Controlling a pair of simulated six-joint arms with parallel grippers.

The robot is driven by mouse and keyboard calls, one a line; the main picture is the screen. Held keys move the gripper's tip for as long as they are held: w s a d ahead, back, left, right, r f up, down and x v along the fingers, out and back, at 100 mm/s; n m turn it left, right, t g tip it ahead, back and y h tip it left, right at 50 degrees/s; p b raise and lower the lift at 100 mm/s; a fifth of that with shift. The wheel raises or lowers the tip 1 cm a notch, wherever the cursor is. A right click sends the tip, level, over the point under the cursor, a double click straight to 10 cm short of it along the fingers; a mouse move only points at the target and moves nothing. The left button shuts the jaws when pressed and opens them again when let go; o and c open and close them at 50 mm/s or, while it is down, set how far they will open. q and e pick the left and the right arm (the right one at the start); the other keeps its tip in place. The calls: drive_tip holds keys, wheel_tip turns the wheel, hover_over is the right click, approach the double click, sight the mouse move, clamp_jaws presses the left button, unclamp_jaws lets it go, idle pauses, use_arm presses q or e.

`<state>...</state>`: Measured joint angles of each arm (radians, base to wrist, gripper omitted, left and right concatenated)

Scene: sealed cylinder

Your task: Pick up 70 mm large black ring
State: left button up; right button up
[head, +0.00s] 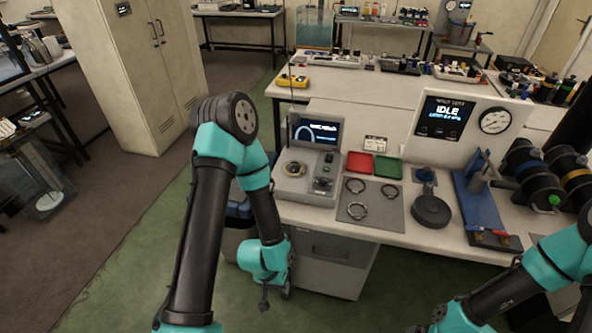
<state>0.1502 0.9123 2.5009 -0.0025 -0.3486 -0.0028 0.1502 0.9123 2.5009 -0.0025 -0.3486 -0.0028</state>
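Three thin dark rings lie apart on a grey mat (374,222) near the bench's front edge: an upper-left ring (347,187), a right ring (382,193) and a front ring (350,214). They look close in size, and I cannot tell which is the 70 mm one. My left gripper (264,305) hangs below bench height, left of the cabinet and away from the rings. It is small and dark, and its opening is unclear. My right gripper (416,328) is at the bottom edge, mostly cut off, far in front of the bench.
A grey gauge device (308,187) with a screen stands left of the mat. A red tray (359,162) and a green tray (388,168) lie behind it. A round black-based stand (431,211) and a blue fixture (478,209) stand right. The floor before the bench is free.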

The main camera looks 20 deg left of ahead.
use_arm(q)
drive_tip(key=o, duration=1.3)
drive_tip(key=shift+w, duration=0.1)
